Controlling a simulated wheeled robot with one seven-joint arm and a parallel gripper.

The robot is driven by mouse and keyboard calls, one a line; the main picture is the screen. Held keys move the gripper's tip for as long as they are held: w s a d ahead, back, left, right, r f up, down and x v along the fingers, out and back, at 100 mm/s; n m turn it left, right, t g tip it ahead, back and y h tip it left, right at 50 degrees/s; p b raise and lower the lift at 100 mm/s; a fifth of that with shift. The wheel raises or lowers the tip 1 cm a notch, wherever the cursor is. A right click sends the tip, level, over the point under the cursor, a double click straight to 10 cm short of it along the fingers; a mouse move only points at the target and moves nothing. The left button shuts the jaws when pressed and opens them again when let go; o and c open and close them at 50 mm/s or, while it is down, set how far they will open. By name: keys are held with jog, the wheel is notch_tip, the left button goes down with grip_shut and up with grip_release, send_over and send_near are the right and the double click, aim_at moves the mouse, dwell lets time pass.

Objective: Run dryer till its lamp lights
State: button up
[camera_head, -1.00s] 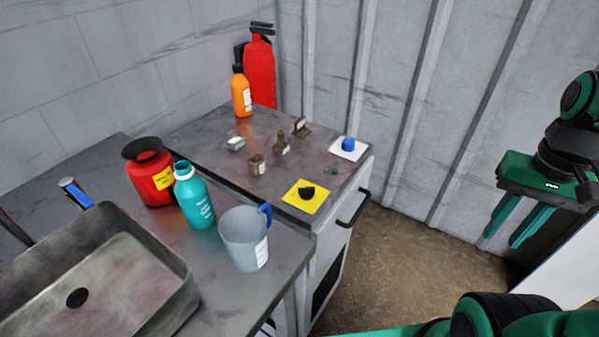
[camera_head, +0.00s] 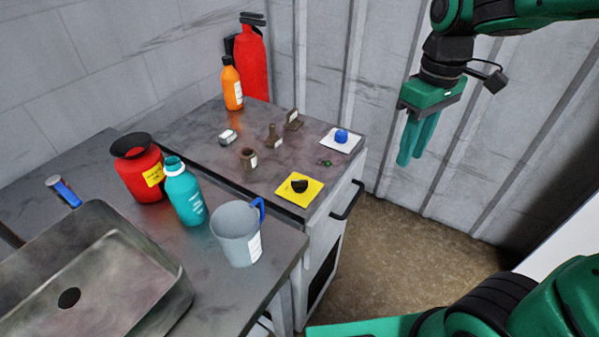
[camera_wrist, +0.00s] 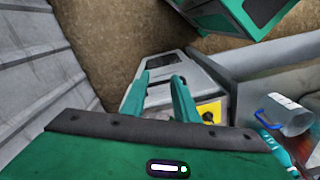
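The cabinet with a front handle (camera_head: 347,201) and a dark window looks like the dryer (camera_head: 326,240). On its top are a yellow plate (camera_head: 311,200) with a black knob (camera_head: 299,185) and a white plate (camera_head: 352,146) with a blue button (camera_head: 341,135). A tiny green and reddish spot (camera_head: 325,162) lies between them; I cannot tell whether it is a lamp or lit. My gripper (camera_head: 409,161) hangs right of the cabinet, touching nothing. In the wrist view its fingers (camera_wrist: 160,76) are apart and empty, and the yellow plate (camera_wrist: 209,108) shows beyond them, partly covered.
Small brown metal pieces (camera_head: 272,137), an orange bottle (camera_head: 232,84) and a red extinguisher (camera_head: 252,60) stand at the back. A jug (camera_head: 235,234), teal bottle (camera_head: 186,193) and red container (camera_head: 139,168) stand by the sink (camera_head: 125,260). The floor right of the cabinet is clear.

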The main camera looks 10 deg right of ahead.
jog(key=w+a+r+n, duration=0.1)
jog(key=w+a+n, duration=0.15)
jog(key=a, duration=0.35)
jog(key=w+a+n, duration=0.2)
jog(key=a+n, duration=0.2)
jog(key=a, duration=0.2)
jog(key=n, duration=0.4)
send_over(300, 180)
notch_tip(300, 180, down, 10)
jog(key=shift+f, duration=0.15)
jog(key=shift+c, duration=0.3)
grip_shut()
